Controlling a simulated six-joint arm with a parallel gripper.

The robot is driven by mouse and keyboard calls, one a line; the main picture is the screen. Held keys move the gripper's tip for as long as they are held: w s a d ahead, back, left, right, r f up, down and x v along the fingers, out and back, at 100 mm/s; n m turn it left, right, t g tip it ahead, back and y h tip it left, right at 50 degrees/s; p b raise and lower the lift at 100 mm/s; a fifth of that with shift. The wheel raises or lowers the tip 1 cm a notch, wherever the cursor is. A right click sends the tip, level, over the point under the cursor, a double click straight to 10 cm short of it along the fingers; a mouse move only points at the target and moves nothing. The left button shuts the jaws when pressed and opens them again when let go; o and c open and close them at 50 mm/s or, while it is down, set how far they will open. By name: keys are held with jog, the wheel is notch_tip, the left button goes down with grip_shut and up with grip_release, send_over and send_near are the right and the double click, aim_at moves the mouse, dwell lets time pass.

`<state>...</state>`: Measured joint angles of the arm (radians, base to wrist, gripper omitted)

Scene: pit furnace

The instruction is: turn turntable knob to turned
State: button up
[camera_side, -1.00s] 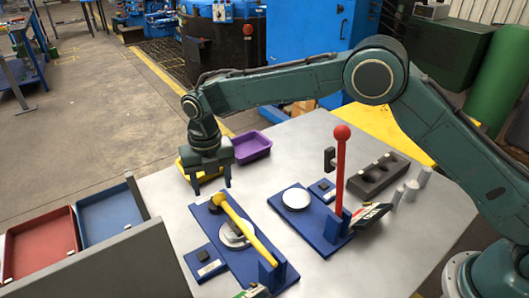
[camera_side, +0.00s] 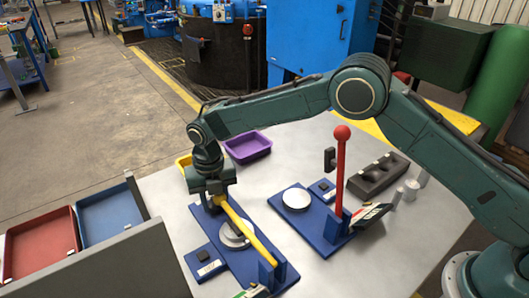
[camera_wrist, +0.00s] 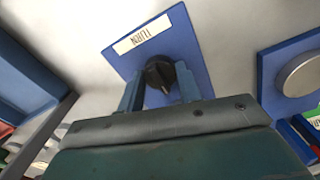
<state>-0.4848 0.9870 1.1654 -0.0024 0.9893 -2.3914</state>
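The turntable knob (camera_wrist: 158,74) is a black knob with a pointer, on a small blue plate (camera_wrist: 182,40) with a white label. In the wrist view its pointer aims down, toward my gripper. My gripper (camera_wrist: 158,92) is open, pointing down, with one finger on each side of the knob and gaps showing. I cannot tell whether the fingertips are down at the knob's height. In the side view my gripper (camera_side: 211,203) is low at the far end of the yellow-lever fixture, where the knob is hidden.
The yellow lever (camera_side: 250,232) leans close in front of my gripper. A red-ball lever (camera_side: 341,170) stands upright to the right. A grey panel (camera_side: 115,265) borders the left.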

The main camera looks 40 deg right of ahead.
jog(key=c, duration=0.3)
jog(key=shift+c, duration=0.2)
jog(key=shift+m, duration=0.8)
jog(key=o, duration=1)
notch_tip(320, 180, up, 14)
